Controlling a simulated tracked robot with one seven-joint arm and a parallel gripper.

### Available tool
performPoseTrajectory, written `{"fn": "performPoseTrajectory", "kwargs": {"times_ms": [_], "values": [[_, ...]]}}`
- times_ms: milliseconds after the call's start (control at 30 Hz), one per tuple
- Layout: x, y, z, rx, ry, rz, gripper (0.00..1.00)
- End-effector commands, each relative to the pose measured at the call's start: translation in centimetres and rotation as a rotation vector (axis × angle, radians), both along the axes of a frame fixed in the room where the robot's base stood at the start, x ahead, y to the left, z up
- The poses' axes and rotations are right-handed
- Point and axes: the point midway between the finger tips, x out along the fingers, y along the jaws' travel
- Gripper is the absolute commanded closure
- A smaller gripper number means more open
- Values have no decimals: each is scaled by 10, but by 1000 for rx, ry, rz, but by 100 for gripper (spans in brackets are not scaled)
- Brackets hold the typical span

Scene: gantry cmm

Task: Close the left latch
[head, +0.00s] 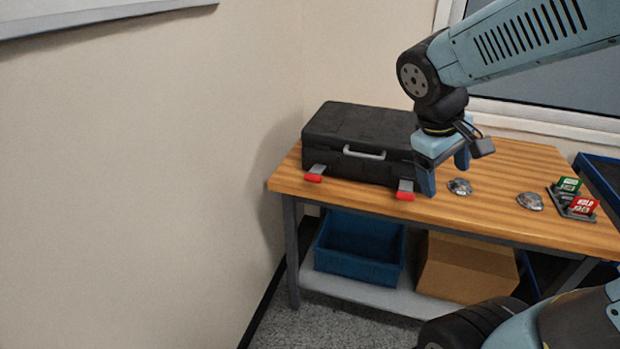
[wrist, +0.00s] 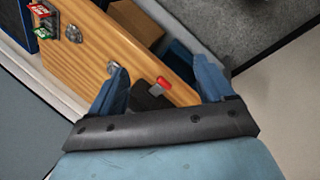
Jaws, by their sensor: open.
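A black case (head: 362,130) with a grey handle (head: 364,152) lies closed on the wooden bench. The right latch (head: 405,190) sticks out the same way. My gripper (head: 445,180) is open and empty, fingers down, beside the case's right end, close to the right latch and away from the left one. In the wrist view, one red-tipped latch, apparently the right one, shows between the open fingers (wrist: 160,66); the left latch is not seen there.
The bench (head: 500,200) has two metal domes (head: 460,187) (head: 530,201) and a holder with green (head: 569,184) and red cards (head: 583,206) on the right. A blue bin (head: 360,250) and cardboard box (head: 467,268) stand on the shelf below. A wall (head: 150,180) rises close on the left.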

Motion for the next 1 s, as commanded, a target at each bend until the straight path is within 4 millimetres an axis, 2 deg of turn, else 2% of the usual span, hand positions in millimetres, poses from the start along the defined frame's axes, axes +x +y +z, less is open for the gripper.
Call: {"fn": "performPoseTrajectory", "kwargs": {"times_ms": [267,567,767,1000], "values": [[38,5,-31,-313,196,244,19],[87,31,-59,-664,336,528,19],[119,66,-81,-905,389,731,19],[152,125,-116,-1192,404,987,19]]}}
